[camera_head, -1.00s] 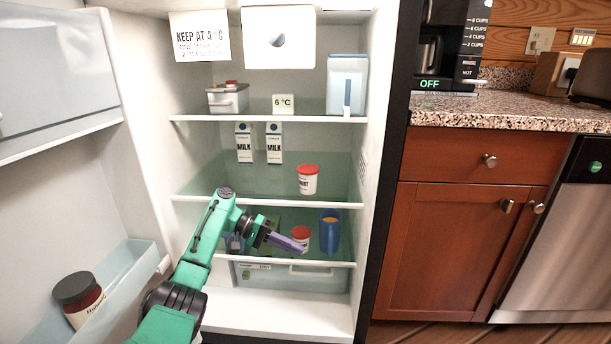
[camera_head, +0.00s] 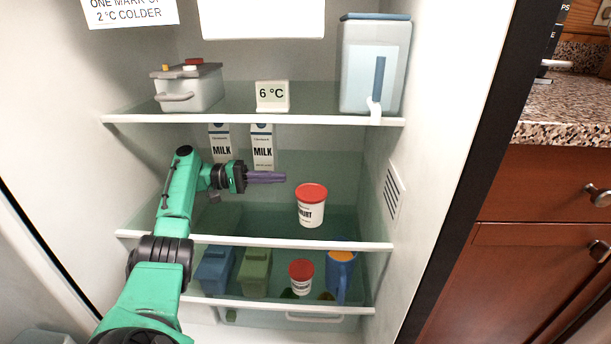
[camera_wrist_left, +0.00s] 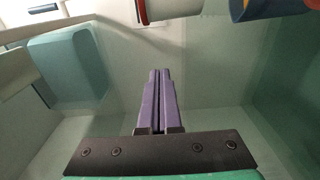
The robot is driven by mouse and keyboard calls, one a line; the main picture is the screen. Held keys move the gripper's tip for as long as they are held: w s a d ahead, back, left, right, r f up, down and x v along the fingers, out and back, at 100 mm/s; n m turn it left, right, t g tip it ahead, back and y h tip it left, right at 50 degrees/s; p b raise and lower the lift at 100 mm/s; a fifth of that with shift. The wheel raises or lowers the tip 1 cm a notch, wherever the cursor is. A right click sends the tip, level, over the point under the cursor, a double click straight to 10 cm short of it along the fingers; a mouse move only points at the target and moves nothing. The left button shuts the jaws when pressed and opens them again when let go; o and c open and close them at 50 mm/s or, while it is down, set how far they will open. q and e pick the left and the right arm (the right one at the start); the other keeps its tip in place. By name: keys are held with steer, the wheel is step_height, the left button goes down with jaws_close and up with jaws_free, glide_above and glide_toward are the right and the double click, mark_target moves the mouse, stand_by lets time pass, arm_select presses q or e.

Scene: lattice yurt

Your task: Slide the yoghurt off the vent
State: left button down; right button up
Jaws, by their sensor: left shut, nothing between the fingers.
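The yoghurt (camera_head: 311,210), a white tub with a red lid, stands upright on the middle shelf. The vent (camera_head: 393,192), a slotted panel, is on the fridge's right wall, to the right of the tub; a gap shows between them in the picture. My left gripper (camera_head: 284,177) is shut and empty. Its purple fingers point right, left of the tub and slightly above its lid in the picture, apart from it. The fingers also show in the left wrist view (camera_wrist_left: 158,75), with a red-and-white tub at the top edge; I cannot tell which tub. My right gripper is out of view.
Two milk cartons (camera_head: 262,147) stand behind my gripper. Below are another red-lidded tub (camera_head: 301,280), a blue jug (camera_head: 341,285), a blue box (camera_head: 214,270) and a green box (camera_head: 254,272). The upper shelf (camera_head: 230,117) runs above.

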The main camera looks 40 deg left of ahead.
mark_target(307, 186)
arm_select(q)
steer(key=d, duration=0.1)
steer(key=w+d, duration=0.1)
steer(key=shift+d+r, duration=0.25)
steer(key=shift+d, duration=0.1)
steer(key=x, duration=0.7)
steer(key=shift+w+d+f, duration=0.1)
steer(key=shift+w+d, duration=0.1)
steer(key=s, duration=0.3)
steer(key=shift+s+d, duration=0.1)
steer(key=shift+d, duration=0.25)
steer(key=shift+s+d, duration=0.15)
steer(key=shift+s, duration=0.2)
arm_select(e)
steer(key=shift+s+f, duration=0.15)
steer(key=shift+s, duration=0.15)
